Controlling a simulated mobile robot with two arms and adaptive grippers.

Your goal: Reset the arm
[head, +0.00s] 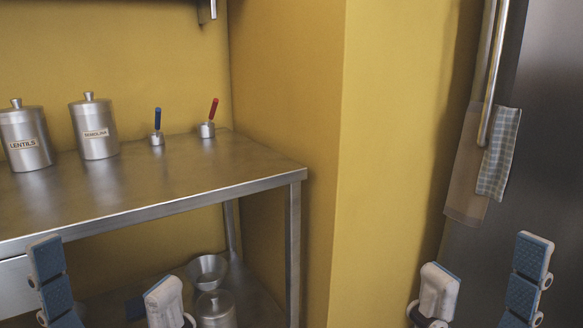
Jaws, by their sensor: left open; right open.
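My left gripper (106,268) shows at the bottom left. Its two fingers with blue pads stand wide apart with nothing between them, in front of the steel table's near edge in the picture. My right gripper (486,258) shows at the bottom right. Its fingers are also spread and empty, in front of the yellow wall and the steel fridge-like door. Both grippers point up in the picture, and their lower parts are cut off by the frame's bottom edge. Neither visibly holds anything.
A steel table (190,180) carries a lentils canister (27,150), a second labelled canister (95,140), and small pots with a blue handle (158,118) and a red handle (213,108). Its lower shelf holds a bowl (207,270) and canister (216,312). Towels (497,155) hang on the door handle.

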